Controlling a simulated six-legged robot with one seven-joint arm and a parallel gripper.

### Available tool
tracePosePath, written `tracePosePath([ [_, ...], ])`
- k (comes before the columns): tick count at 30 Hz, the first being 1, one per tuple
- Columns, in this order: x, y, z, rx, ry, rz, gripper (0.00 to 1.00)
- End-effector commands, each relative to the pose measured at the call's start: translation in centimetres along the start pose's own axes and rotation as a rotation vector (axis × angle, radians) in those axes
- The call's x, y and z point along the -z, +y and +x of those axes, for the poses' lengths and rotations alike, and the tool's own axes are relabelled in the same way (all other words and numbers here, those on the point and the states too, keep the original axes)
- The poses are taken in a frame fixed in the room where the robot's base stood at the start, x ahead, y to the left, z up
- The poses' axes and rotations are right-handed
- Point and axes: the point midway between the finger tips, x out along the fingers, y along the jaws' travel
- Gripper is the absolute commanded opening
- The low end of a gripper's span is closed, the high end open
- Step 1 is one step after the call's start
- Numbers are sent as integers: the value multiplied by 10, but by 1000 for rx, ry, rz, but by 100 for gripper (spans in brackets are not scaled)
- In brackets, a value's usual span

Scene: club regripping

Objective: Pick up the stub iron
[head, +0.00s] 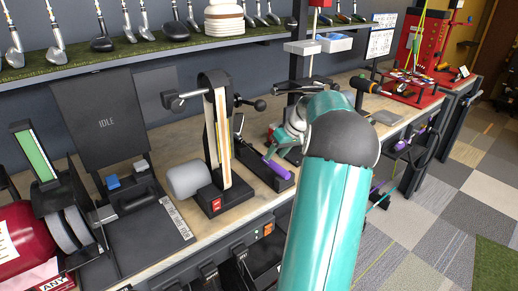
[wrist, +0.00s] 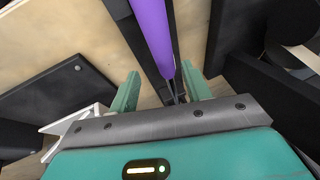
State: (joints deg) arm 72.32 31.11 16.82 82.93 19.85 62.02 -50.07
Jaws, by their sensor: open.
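The stub iron shows as a purple grip (head: 277,168) lying in a black holder (head: 262,160) on the bench, right of the upright belt machine. In the wrist view the purple grip (wrist: 152,35) narrows toward a thin dark shaft between my fingers. My gripper (wrist: 160,72) is open, with one green finger on each side of the iron. I cannot tell whether either finger touches it. In the head view my gripper is mostly hidden behind my teal arm. The iron's head is not clear.
A belt machine (head: 219,140) with a grey drum stands close on the left. A black panel marked IDLE (head: 103,118) and a red tank (head: 28,243) are farther left. A shelf of clubs (head: 130,58) runs above. A red machine (head: 432,50) stands at the far right.

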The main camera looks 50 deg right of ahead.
Motion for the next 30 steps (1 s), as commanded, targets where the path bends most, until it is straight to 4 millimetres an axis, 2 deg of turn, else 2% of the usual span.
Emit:
tracePosePath([
  [2,12,-9,8,3,0,-5,48],
  [7,12,-7,33,2,0,0,48],
  [15,12,-7,38,0,0,-1,48],
  [22,12,-8,37,1,0,-1,3],
  [23,12,-8,37,1,0,-1,0],
  [30,13,-8,36,-1,3,-1,0],
])
